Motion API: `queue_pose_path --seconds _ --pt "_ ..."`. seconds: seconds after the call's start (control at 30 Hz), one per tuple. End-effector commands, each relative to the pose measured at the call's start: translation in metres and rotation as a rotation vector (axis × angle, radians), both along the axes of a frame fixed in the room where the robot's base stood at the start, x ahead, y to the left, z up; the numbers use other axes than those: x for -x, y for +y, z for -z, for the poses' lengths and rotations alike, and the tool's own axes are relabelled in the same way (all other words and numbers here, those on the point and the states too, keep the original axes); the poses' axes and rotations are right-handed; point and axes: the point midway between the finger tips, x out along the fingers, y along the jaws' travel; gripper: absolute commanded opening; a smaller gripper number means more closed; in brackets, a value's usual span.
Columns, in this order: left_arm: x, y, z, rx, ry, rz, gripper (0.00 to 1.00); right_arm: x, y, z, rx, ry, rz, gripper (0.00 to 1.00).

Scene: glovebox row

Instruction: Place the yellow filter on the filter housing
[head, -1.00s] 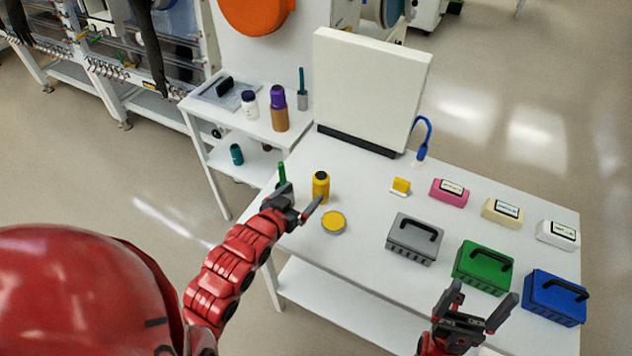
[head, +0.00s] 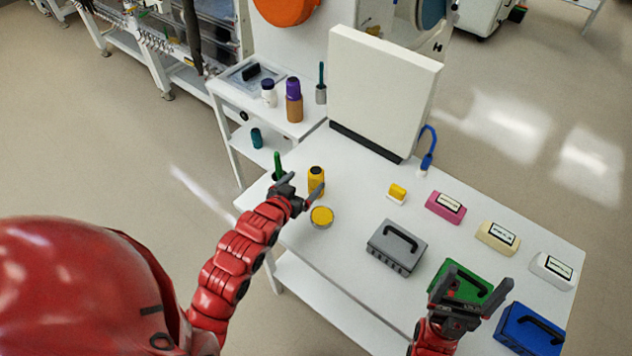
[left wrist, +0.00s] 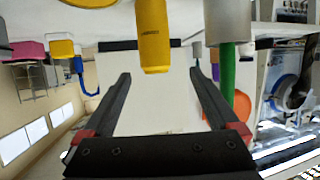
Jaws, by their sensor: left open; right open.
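A yellow cylinder with a dark top (head: 316,176) stands upright at the far left of the white table. A round grey dish with a yellow top (head: 321,216) lies in front of it. I cannot tell for certain which is the filter and which the housing. My left gripper (head: 306,184) is open and empty beside the yellow cylinder, one finger overlapping it in the head view. In the left wrist view the cylinder (left wrist: 152,35) appears upside down, between and beyond the open fingertips. My right gripper (head: 478,280) is open and empty, in front of the green case.
A green rod in a holder (head: 278,168) stands close by my left gripper. A yellow block (head: 397,192), a grey case (head: 396,246), a green case (head: 463,284) and a blue case (head: 528,330) are on the table. A white panel (head: 383,90) rises at the back.

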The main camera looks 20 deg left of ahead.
Motion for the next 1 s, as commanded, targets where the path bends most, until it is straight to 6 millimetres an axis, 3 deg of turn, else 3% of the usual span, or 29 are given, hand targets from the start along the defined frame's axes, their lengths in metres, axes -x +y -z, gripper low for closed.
queue_pose_path --seconds 0.23,0.57,0.77,1.0 --pt "-0.034 -0.004 0.011 0.000 0.001 0.001 0.94 0.000 0.000 -0.016 0.000 0.000 0.000 0.89" --pt "-0.049 -0.007 0.019 0.001 0.003 0.001 0.94 0.000 0.000 -0.025 0.000 0.000 0.000 0.89" --pt "-0.069 -0.015 0.027 0.001 0.004 0.001 0.94 0.000 0.000 -0.043 0.000 0.000 0.000 0.89" --pt "-0.087 -0.017 0.038 0.001 0.002 0.001 0.94 0.000 0.000 -0.049 0.000 0.000 0.000 0.89"
